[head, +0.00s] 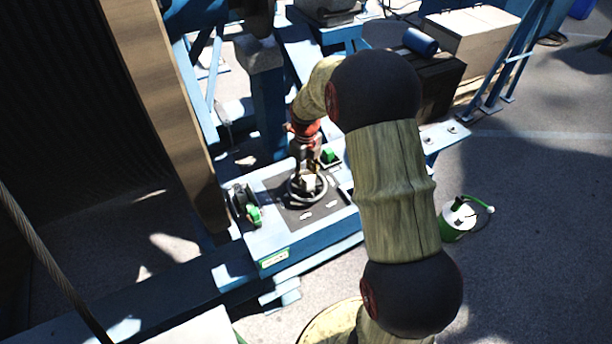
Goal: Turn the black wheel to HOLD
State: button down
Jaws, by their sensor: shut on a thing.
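The black wheel (295,198) is a small dark handwheel on a dark plate (285,215) on top of a blue box-like stand. My gripper (308,180) reaches down onto the wheel from above and is shut on it, as far as this small view shows. My gripper and wrist cover part of the wheel. Small pale labels (306,216) lie on the plate in front of the wheel. Their lettering is too small to read, so I cannot tell which one is HOLD or which way the wheel points.
Green-handled parts sit left (254,214) and behind right (328,156) of the plate. A large wooden reel flange (160,100) and blue frame posts (268,110) stand close at left and behind. A green and white canister (458,218) stands on the floor at right. Open pavement lies right.

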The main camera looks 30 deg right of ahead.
jog(key=c, duration=1.3)
grip_release()
jog(key=shift+o, duration=0.2)
notch_tip(320, 180, up, 12)
